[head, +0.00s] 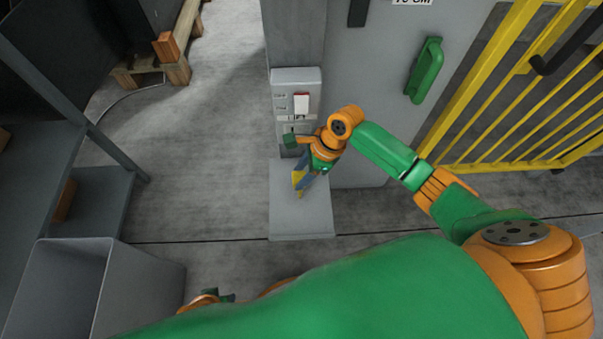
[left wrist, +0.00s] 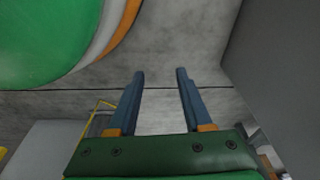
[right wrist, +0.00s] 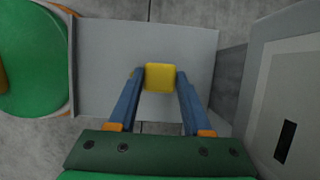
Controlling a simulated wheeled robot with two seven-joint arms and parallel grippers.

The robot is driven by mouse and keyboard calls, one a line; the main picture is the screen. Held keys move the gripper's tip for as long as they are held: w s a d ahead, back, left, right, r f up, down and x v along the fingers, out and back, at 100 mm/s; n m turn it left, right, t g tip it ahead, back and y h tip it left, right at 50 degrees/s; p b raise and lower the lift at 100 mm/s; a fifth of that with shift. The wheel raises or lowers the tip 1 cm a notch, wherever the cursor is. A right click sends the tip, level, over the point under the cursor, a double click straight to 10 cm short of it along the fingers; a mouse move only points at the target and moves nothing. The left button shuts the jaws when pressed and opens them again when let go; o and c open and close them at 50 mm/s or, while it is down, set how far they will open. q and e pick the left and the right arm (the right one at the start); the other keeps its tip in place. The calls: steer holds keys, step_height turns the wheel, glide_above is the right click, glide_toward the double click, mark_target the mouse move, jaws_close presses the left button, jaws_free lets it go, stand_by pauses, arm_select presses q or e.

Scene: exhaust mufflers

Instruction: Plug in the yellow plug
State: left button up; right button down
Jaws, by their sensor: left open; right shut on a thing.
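The yellow plug (right wrist: 159,77) is between the fingertips of my right gripper (right wrist: 156,84), which is shut on it. In the head view the yellow plug (head: 297,177) shows partly behind my right gripper (head: 303,184), above a light grey ledge. A grey panel (head: 283,78) stands just behind it. In the right wrist view a dark slot (right wrist: 285,141) shows in the panel's face, to the right of the plug and apart from it. My left gripper (left wrist: 160,76) is open and empty, low at the front, over the floor.
The grey ledge (head: 300,225) juts out below the panel. A red and white switch (head: 301,103) is on the panel. A green handle (head: 425,70) and a yellow fence (head: 500,90) are at right. A grey bin (head: 70,285) stands at lower left. The floor between is clear.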

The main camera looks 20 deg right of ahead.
arm_select(q)
steer(key=s+a+r+p, duration=0.3)
steer(key=s+a+p, duration=0.1)
steer(key=s+p, duration=0.4)
steer(key=shift+s+y+p, duration=0.3)
steer(key=shift+s+p, duration=0.05)
steer(key=shift+p, duration=0.55)
arm_select(e)
steer(key=s+d+r, duration=0.6)
steer(key=s+r, duration=0.4)
steer(key=s, duration=0.2)
steer(key=shift+s+d+r, duration=0.15)
steer(key=shift+d+r, duration=0.2)
